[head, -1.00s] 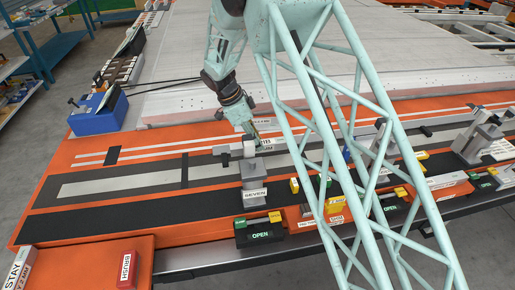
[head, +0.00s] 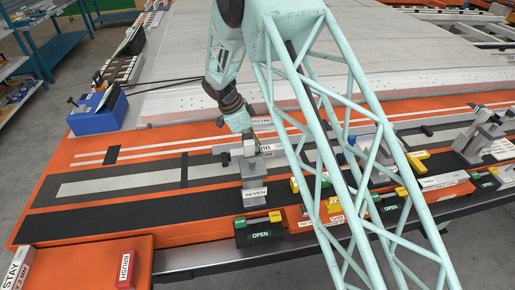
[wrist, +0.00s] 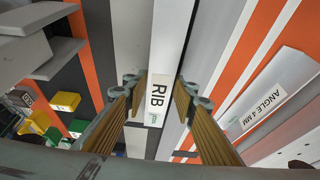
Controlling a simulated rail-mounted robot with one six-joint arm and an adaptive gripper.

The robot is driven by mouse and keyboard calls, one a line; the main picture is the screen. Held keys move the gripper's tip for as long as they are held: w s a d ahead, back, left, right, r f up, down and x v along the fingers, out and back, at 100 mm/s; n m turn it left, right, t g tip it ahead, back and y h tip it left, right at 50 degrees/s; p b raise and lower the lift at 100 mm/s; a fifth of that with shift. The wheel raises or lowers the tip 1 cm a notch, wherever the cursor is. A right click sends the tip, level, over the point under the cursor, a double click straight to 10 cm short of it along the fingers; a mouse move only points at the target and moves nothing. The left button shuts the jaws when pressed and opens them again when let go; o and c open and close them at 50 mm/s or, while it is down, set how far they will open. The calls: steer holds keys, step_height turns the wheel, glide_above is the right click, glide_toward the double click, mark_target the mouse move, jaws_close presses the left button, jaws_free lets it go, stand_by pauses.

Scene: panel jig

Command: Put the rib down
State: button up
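The rib (wrist: 169,40) is a long pale grey bar with a white RIB label. It runs up the middle of the wrist view. My gripper (wrist: 162,84) has its brown-padded fingers on either side of the rib at the label, with the fingertips appearing to meet its edges. In the head view my gripper (head: 249,133) is low over the orange jig table (head: 130,143), just behind the grey stand marked SEVEN (head: 253,170). The rib's labelled part shows there (head: 266,149); much of it is hidden by my arm. Its contact with the table cannot be seen.
A toggle clamp marked OPEN (head: 258,234) sits at the front edge before the stand. A bar labelled ANGLE 4 MM (wrist: 268,92) lies to the right in the wrist view. More stands and clamps (head: 480,135) line the right. A blue block (head: 98,112) is at the far left.

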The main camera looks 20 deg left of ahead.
steer(key=shift+o, duration=1.4)
steer(key=shift+r, duration=0.2)
steer(key=p+v, duration=0.1)
steer(key=v, duration=1.1)
